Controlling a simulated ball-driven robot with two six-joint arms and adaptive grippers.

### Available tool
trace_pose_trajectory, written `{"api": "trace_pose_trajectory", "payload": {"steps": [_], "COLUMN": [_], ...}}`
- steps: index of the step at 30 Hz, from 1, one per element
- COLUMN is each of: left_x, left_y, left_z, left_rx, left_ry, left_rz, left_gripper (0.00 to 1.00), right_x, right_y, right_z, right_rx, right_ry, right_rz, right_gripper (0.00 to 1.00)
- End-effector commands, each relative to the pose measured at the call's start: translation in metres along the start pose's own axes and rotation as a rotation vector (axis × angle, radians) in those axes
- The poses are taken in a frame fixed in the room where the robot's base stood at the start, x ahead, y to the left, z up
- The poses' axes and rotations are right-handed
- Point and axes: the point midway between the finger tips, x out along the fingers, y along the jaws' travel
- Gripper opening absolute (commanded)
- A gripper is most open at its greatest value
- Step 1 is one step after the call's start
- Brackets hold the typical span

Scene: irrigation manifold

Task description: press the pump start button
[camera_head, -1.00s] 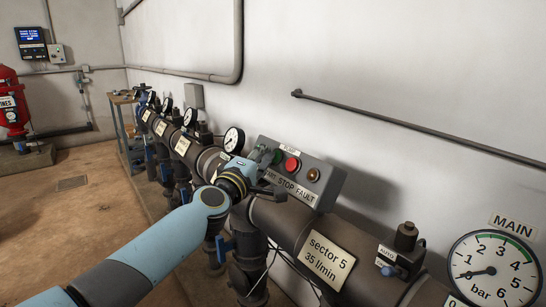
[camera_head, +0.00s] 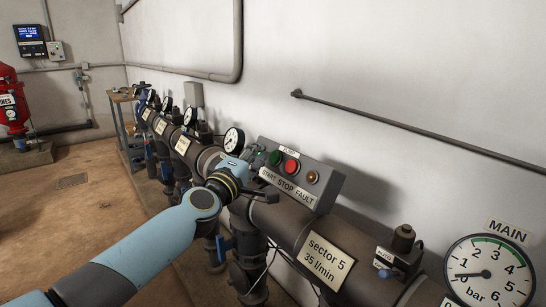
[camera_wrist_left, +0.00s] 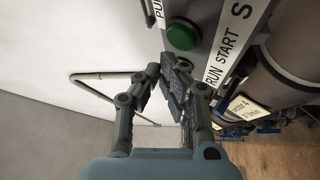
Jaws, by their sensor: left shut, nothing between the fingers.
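The grey control box (camera_head: 325,190) is on the thick pipe by the wall, labelled START, STOP and FAULT. Its green start button (camera_head: 275,158) is at the left, with a red button (camera_head: 291,167) and an amber lamp (camera_head: 312,177) to its right. A small bright green spot (camera_head: 259,154) shows at the box's left end. My left gripper (camera_head: 252,154) is shut and empty at that end, beside the green button. In the left wrist view the button (camera_wrist_left: 182,37) is in full view beyond the shut fingertips (camera_wrist_left: 172,78), apart from them. My right gripper is not in view.
Pipes with valves and gauges run along the wall. A sector 5 plate (camera_head: 326,260) is below the box, and a large MAIN gauge (camera_head: 490,275) stands at the right. A wall rail (camera_head: 420,129) is above. The floor (camera_head: 60,230) at left is open.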

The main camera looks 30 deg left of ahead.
Motion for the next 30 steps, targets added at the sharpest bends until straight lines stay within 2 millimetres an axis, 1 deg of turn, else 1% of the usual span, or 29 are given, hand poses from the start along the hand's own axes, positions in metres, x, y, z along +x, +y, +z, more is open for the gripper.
{"api": "trace_pose_trajectory", "payload": {"steps": [3,12,17,30], "left_x": [-0.008,-0.028,-0.033,-0.033], "left_y": [0.008,0.023,0.025,0.024], "left_z": [-0.007,-0.021,-0.024,-0.024], "left_rx": [0.002,0.002,0.000,0.000], "left_ry": [0.000,0.000,0.000,0.000], "left_rz": [-0.001,0.000,0.000,0.000], "left_gripper": [0.00,0.00,0.00,0.00], "right_x": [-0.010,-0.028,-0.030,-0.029], "right_y": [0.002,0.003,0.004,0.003], "right_z": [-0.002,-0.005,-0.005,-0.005], "right_rx": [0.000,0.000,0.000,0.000], "right_ry": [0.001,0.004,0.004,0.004], "right_rz": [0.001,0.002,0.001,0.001], "right_gripper": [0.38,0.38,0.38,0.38]}}
